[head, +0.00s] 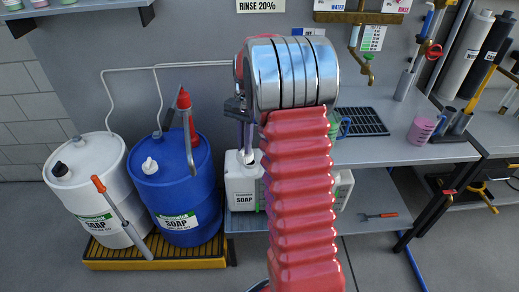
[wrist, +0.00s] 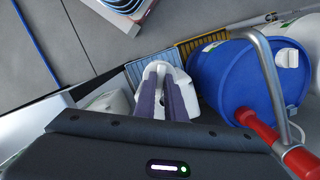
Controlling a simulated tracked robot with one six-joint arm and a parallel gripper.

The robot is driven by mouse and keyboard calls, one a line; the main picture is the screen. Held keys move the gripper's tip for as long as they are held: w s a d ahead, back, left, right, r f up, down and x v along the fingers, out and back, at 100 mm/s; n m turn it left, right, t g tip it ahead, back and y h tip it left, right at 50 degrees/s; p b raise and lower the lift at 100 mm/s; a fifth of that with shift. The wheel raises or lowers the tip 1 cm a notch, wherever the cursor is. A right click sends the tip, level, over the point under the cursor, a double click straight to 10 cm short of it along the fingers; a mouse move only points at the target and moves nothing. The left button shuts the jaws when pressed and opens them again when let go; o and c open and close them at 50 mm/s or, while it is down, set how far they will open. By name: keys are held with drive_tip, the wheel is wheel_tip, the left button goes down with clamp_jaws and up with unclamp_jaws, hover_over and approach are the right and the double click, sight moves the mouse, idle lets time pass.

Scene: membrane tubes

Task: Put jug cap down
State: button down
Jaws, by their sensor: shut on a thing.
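My gripper (wrist: 160,82) points down with its purple-grey fingers shut on the jug cap (wrist: 161,70), a small white piece mostly hidden between the fingertips. In the head view my gripper (head: 247,150) is just above the top of a white soap jug (head: 241,185), left of my red arm. The jug stands upright on the low shelf and also shows below the fingers in the wrist view. I cannot tell whether the cap touches the jug's neck, as white lies against white. A second white jug (head: 345,188) is partly hidden behind my arm.
A blue drum (head: 165,185) with a red-and-grey hand pump stands close left of the jug, beside a white drum (head: 85,180) on a yellow-edged pallet (head: 150,264). The bench (head: 375,150) overhangs the low shelf (head: 375,195), where a red-handled tool (head: 380,216) lies.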

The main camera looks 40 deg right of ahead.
drive_tip(key=w+a+r+n, duration=0.1)
drive_tip(key=w+a+n, duration=0.2)
drive_tip(key=a, duration=0.5)
drive_tip(key=w+a+r+n+h, duration=0.1)
drive_tip(key=w+a+n, duration=0.2)
drive_tip(key=a+n, duration=0.2)
drive_tip(key=w+a+r+n+g, duration=0.1)
drive_tip(key=w+a+n, duration=0.2)
drive_tip(key=a, duration=0.7)
drive_tip(key=shift+w+a+n+h, duration=0.2)
drive_tip(key=shift+a+n+h, duration=0.15)
drive_tip(key=shift+n, duration=0.35)
drive_tip(key=shift+r, duration=0.1)
